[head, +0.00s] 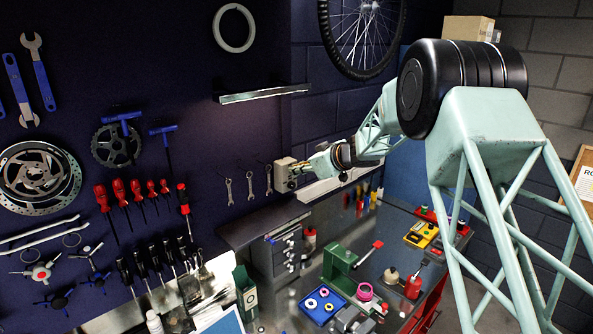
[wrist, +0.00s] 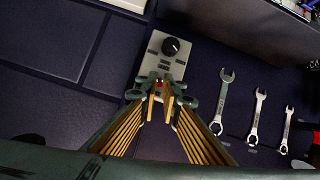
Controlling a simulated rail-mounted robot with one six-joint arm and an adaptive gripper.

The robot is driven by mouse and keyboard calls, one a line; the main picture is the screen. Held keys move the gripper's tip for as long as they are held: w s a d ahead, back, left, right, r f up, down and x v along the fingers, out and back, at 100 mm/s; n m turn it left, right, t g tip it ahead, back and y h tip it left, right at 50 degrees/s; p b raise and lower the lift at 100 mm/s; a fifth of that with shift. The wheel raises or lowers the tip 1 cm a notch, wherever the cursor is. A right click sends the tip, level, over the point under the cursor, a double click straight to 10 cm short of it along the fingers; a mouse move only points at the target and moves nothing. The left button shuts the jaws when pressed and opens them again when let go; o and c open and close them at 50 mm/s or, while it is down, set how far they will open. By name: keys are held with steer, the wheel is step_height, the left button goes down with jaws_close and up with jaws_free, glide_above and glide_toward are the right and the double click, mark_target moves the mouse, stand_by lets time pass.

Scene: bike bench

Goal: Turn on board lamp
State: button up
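A grey control box (wrist: 151,66) with a black round knob (wrist: 170,46) is fixed to the dark board. In the head view the box (head: 282,172) sits above the bench, right of several hanging wrenches. My gripper (wrist: 160,92) is in front of the lower part of the box, its fingertips close together. Small reddish and dark details show at the fingertips; whether they touch the box I cannot tell. In the head view my gripper (head: 310,165) reaches the box from the right. A long pale bar (head: 265,94), possibly the board lamp, is mounted above; no clear glow shows.
Silver wrenches (wrist: 222,100) hang right of the box in the wrist view. A wheel (head: 361,30) hangs above. The board left of the box is bare in the wrist view.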

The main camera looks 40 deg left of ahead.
steer(key=o, duration=0.4)
steer(key=shift+d+r, duration=0.1)
steer(key=shift+v, duration=5.9)
